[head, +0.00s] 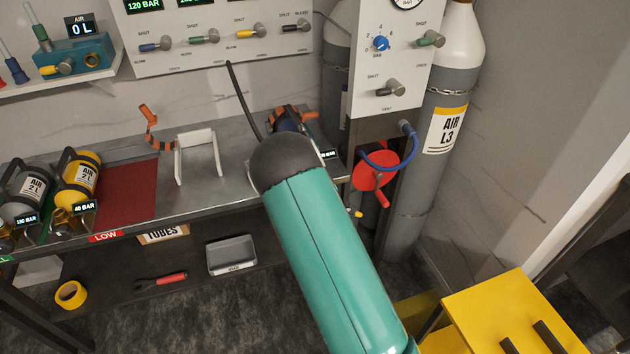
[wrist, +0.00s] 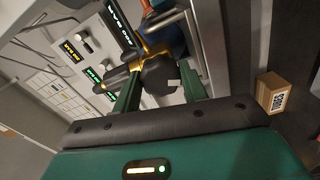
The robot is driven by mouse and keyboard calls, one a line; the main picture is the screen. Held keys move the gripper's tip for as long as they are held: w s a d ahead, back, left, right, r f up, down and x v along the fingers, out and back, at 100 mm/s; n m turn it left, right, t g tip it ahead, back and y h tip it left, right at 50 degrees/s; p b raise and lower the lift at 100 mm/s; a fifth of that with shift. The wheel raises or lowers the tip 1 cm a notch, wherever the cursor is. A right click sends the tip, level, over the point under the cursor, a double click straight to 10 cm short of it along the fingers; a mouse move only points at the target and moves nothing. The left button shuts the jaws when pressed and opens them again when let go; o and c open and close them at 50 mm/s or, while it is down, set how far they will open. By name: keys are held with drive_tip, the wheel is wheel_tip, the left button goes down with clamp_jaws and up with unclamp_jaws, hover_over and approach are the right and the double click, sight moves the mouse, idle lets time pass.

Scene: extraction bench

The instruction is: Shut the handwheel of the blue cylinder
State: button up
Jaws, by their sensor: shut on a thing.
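The blue cylinder (wrist: 172,38) lies at the top of the wrist view with a brass valve (wrist: 142,54) on it. A round black handwheel (wrist: 158,76) sits on the valve. My gripper (wrist: 156,84) has its two green fingers on either side of the handwheel and is shut on it. The gripper and the handwheel are hidden there behind my green arm. A display reading in BAR shows partly beside the arm; its number is covered.
A white cradle (head: 198,150) stands left of my arm on the steel bench (head: 240,180). Grey (head: 28,187) and yellow (head: 82,175) cylinders lie farther left. The valve panel (head: 220,40) hangs above. A red disc (head: 372,170) and tall AIR L3 cylinder (head: 442,125) are at right.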

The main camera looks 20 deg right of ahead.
drive_tip(key=shift+a+m, duration=0.1)
drive_tip(key=shift+m, duration=15.6)
drive_tip(key=o, duration=1)
drive_tip(key=shift+s, duration=0.15)
